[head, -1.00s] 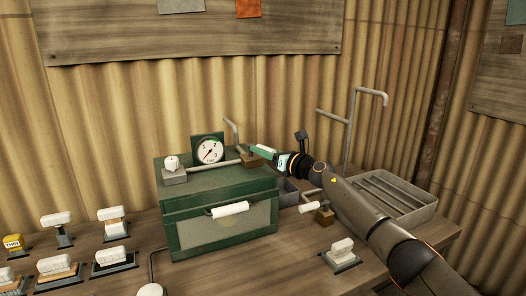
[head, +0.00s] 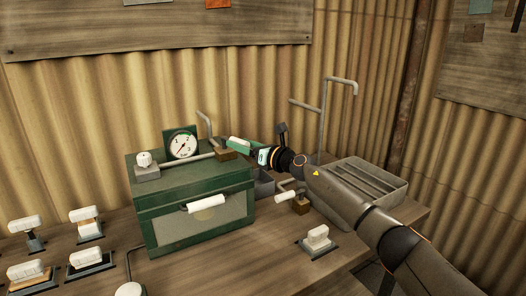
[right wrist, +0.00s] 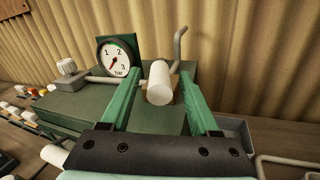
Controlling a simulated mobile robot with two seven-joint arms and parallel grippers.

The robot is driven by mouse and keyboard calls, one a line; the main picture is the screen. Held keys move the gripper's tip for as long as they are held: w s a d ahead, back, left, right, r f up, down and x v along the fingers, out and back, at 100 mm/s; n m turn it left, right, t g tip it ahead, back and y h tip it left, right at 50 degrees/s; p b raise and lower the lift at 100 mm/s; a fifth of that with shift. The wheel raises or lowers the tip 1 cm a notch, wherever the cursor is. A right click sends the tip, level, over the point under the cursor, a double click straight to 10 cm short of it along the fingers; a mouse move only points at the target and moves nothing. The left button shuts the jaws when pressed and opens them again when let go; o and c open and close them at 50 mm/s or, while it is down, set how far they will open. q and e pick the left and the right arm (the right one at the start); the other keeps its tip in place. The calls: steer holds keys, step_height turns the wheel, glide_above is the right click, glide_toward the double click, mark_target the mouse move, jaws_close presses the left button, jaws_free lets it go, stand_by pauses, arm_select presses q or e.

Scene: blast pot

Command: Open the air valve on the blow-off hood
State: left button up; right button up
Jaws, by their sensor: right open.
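The blow-off hood (head: 165,197) is a green box on the bench with a pale front window and a white front handle (head: 206,204). On its top are a round gauge (head: 183,146), a white knob (head: 144,158) and a pipe leading to a brown valve block (head: 227,155). In the right wrist view, a white cylindrical valve handle (right wrist: 159,82) lies between the green fingers of my open right gripper (right wrist: 161,73), apparently with gaps on both sides. In the head view this gripper (head: 228,142) is at the valve block and hides the handle. My left gripper is out of view.
A bent pipe (head: 205,122) rises behind the hood.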

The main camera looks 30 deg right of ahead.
steer(key=v, duration=1)
steer(key=shift+s, duration=0.1)
stand_by(0.3)
